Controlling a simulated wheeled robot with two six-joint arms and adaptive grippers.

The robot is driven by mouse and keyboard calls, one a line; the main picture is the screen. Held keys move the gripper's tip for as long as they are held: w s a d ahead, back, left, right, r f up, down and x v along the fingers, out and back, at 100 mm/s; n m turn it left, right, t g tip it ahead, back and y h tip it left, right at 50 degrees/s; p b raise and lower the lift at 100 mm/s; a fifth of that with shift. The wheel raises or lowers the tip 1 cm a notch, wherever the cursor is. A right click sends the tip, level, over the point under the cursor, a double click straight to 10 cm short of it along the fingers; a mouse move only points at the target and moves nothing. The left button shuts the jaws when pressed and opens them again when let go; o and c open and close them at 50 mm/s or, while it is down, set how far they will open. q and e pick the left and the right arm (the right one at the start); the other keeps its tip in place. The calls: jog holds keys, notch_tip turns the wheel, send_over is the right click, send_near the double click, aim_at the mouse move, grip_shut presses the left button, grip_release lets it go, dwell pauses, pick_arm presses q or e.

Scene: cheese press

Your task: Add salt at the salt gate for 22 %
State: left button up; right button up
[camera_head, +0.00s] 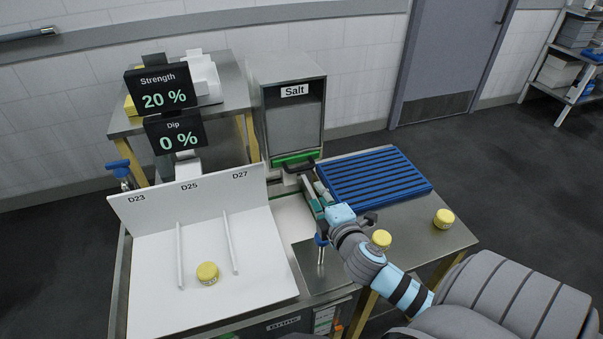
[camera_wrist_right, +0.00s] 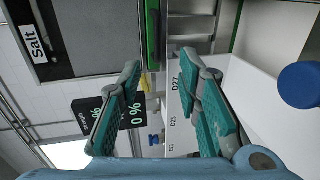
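The salt hopper (camera_head: 293,115) is a grey box labelled "Salt" at the back centre, and it also shows in the right wrist view (camera_wrist_right: 85,40). A green salt gate (camera_head: 295,158) with a dark handle is at its foot; its green bar (camera_wrist_right: 153,35) shows upright in the right wrist view. The upper display reads Strength 20 % (camera_head: 162,88), the lower Dip 0 % (camera_head: 176,133). My right gripper (camera_head: 310,190) is just in front of the gate, its teal fingers apart (camera_wrist_right: 160,75) with nothing held between them. My left gripper is out of view.
A white panelled tray (camera_head: 150,285) marked D23, D25 and D27 holds a yellow cheese (camera_head: 207,272). A blue slatted rack (camera_head: 375,180) lies right of the gate. Another yellow cheese (camera_head: 443,218) sits on the metal table, and one more (camera_head: 381,239) shows by my right forearm.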

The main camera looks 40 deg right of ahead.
aim_at(302, 170)
jog(key=x, duration=0.7)
jog(key=b+x, duration=0.1)
jog(key=x, duration=0.6)
jog(key=shift+w+r, duration=0.15)
jog(key=shift+w, duration=0.3)
grip_shut()
